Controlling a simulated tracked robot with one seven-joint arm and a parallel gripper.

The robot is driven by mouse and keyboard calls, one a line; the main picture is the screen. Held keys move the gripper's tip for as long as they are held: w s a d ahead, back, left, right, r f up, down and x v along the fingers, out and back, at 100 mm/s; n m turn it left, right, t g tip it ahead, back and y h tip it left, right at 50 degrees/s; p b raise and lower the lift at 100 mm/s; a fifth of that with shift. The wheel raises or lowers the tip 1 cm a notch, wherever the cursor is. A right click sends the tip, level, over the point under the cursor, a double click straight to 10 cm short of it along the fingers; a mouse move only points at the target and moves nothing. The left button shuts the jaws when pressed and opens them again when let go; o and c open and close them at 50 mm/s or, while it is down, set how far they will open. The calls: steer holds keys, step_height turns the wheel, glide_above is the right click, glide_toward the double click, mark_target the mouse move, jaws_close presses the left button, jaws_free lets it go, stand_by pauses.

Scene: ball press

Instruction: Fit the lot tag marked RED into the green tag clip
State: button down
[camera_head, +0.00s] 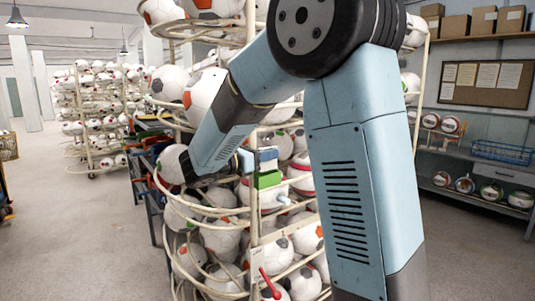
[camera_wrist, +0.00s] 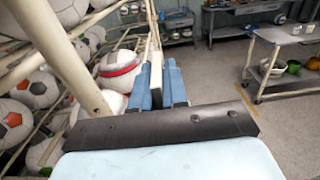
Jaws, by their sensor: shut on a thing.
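My gripper (camera_head: 257,161) is beside the front upright of the ball rack, its blue fingers just above the green tag clip (camera_head: 268,180). In the wrist view my gripper (camera_wrist: 159,85) is shut on a thin pale tag (camera_wrist: 156,72), seen edge-on between the blue fingers. Its marking cannot be read, so I cannot tell from the picture that it says RED. The green clip is not clearly seen in the wrist view, and I cannot tell whether the tag touches it.
The wire rack (camera_head: 255,230) full of balls surrounds the clip closely. A pale card (camera_head: 257,262) and a red part (camera_head: 269,284) are lower on the upright. In the wrist view, a rack post (camera_wrist: 65,55) is close left, and a trolley (camera_wrist: 290,45) stands right beyond open floor.

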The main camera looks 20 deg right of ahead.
mark_target(267, 171)
steer(key=shift+f, duration=1.7)
steer(key=c, duration=1.1)
jaws_free()
steer(key=shift+a, duration=0.1)
steer(key=v, duration=1.3)
steer(key=shift+s+a+f, duration=0.1)
steer(key=shift+a, duration=0.25)
steer(key=s+d+f+m+g+y, duration=0.1)
steer(key=s+d+m+g+y, duration=0.55)
steer(key=s+d, duration=0.6)
steer(key=s+m+t+y, duration=0.2)
steer(key=s+m+y, duration=0.1)
steer(key=m, duration=0.2)
steer(key=s+m+t+y, duration=0.2)
steer(key=s+m+y, duration=0.2)
steer(key=m, duration=0.1)
steer(key=s+m+t+y, duration=0.2)
steer(key=s+m+y, duration=0.1)
steer(key=s+m, duration=0.1)
steer(key=shift+s+d+f+m+y, duration=0.15)
steer(key=shift+d+f+m+y, duration=0.2)
steer(key=shift+m, duration=0.3)
